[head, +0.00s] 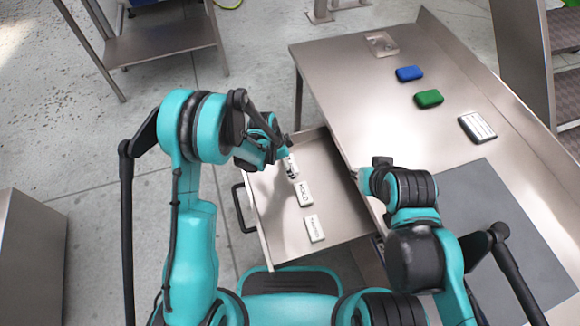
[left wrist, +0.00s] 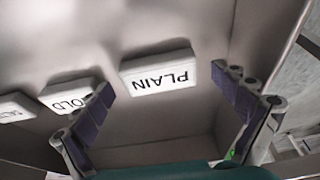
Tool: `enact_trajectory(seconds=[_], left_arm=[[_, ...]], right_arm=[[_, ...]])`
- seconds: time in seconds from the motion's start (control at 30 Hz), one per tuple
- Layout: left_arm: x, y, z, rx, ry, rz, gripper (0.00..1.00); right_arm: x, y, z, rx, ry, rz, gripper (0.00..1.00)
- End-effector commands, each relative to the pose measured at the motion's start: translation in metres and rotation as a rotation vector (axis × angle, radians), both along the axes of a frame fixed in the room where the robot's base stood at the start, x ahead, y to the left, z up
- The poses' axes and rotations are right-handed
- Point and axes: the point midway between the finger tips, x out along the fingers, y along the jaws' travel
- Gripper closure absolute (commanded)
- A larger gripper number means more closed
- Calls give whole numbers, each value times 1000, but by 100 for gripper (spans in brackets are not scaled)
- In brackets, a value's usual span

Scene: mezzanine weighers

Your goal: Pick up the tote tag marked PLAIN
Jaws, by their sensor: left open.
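The white tote tag marked PLAIN (left wrist: 160,76) lies flat in the open drawer. In the left wrist view it sits between my spread fingers, touching neither. In the head view my wrist partly hides this tag (head: 291,163). My left gripper (head: 291,172) is open and empty, low over the drawer; its two dark finger pads also show in the left wrist view (left wrist: 163,87).
The steel drawer (head: 270,225) is pulled out left of the steel table (head: 340,75). Blue (head: 410,73) and green (head: 428,98) blocks, a white labelled block (head: 477,127) and a grey mat (head: 500,220) are on the table. The drawer walls rise around the tags.

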Motion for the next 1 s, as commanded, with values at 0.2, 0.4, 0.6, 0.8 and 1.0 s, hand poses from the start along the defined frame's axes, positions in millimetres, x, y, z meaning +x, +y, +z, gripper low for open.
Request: enact_trajectory(seconds=[0.2,0.4,0.6,0.8,1.0], left_arm=[[0,0,1,0,0,0,13],[0,0,1,0,0,0,52],[0,0,1,0,0,0,52],[0,0,8,0,0,0,52],[0,0,36,0,0,0,52]], right_arm=[[0,0,1,0,0,0,74],[0,0,1,0,0,0,74],[0,0,1,0,0,0,74],[0,0,5,0,0,0,74],[0,0,19,0,0,0,74]])
